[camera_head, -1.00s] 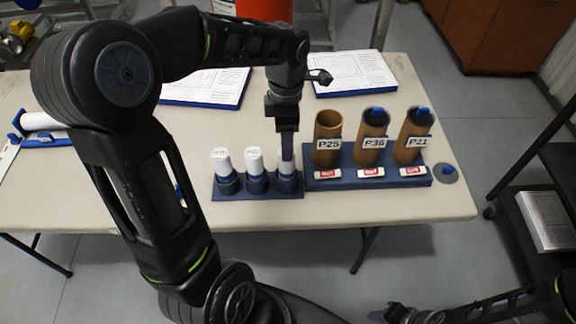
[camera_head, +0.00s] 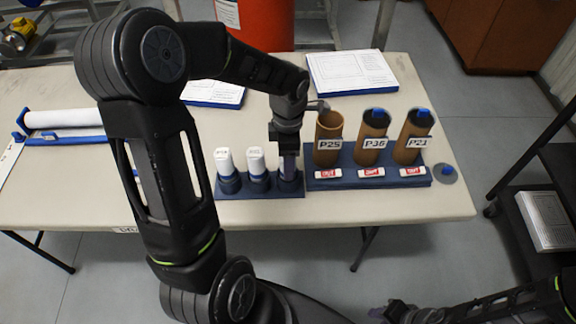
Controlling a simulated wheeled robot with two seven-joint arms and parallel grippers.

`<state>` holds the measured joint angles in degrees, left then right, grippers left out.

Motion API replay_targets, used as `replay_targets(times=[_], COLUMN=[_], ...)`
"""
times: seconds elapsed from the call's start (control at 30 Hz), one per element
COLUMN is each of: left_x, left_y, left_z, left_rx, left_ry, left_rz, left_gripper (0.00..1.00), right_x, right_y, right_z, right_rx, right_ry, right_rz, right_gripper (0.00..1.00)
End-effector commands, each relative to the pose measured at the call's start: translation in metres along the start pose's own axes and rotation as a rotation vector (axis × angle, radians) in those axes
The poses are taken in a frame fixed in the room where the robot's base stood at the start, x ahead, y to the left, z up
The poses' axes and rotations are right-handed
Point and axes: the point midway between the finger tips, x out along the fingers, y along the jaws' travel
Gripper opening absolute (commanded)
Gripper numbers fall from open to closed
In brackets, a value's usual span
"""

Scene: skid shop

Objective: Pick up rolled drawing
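White rolled drawings stand upright in a dark blue holder (camera_head: 255,193) at the middle of the table. The left roll (camera_head: 224,163) and the middle roll (camera_head: 256,162) show clearly in their blue sockets. My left gripper (camera_head: 289,172) points down at the right-hand socket, with its fingers at the third roll, which is mostly hidden behind them. Whether the fingers are closed on it cannot be told. My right gripper (camera_head: 397,312) is low at the bottom edge, away from the table, and its fingers are unclear.
A blue rack (camera_head: 368,181) right of the holder carries brown tubes P25 (camera_head: 328,135), P36 (camera_head: 371,135) and P21 (camera_head: 413,135). A printed sheet (camera_head: 352,72) lies behind.

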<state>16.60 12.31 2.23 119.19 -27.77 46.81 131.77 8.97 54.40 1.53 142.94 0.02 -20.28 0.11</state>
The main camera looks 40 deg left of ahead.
Motion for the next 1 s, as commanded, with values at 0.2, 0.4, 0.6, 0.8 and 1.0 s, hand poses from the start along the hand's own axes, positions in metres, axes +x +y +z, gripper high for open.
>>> replay_targets(times=[0.2, 0.4, 0.6, 0.8, 1.0], left_x=[0.0011, 0.0009, 0.0008, 0.0007, 0.0008], left_y=[0.0000, 0.0000, 0.0000, 0.0000, 0.0000], left_z=[0.0002, 0.0002, 0.0002, 0.0002, 0.0002], left_rx=[0.001, 0.001, 0.001, 0.001, 0.001], left_ry=[0.000, 0.000, 0.000, 0.000, 0.000], left_rz=[0.001, 0.000, 0.000, 0.000, 0.000], left_gripper=[0.65, 0.65, 0.63, 0.47, 0.31], right_x=[0.0002, 0.0002, 0.0002, 0.0002, 0.0002], right_y=[0.0002, 0.0002, 0.0002, 0.0002, 0.0001], right_z=[0.0001, 0.0001, 0.0001, 0.0002, 0.0001], right_rx=[0.000, 0.000, 0.000, 0.000, 0.000], right_ry=[0.000, 0.000, 0.000, 0.000, 0.000], right_rz=[0.000, 0.000, 0.000, 0.000, 0.000], right_gripper=[0.32, 0.32, 0.32, 0.32, 0.32])
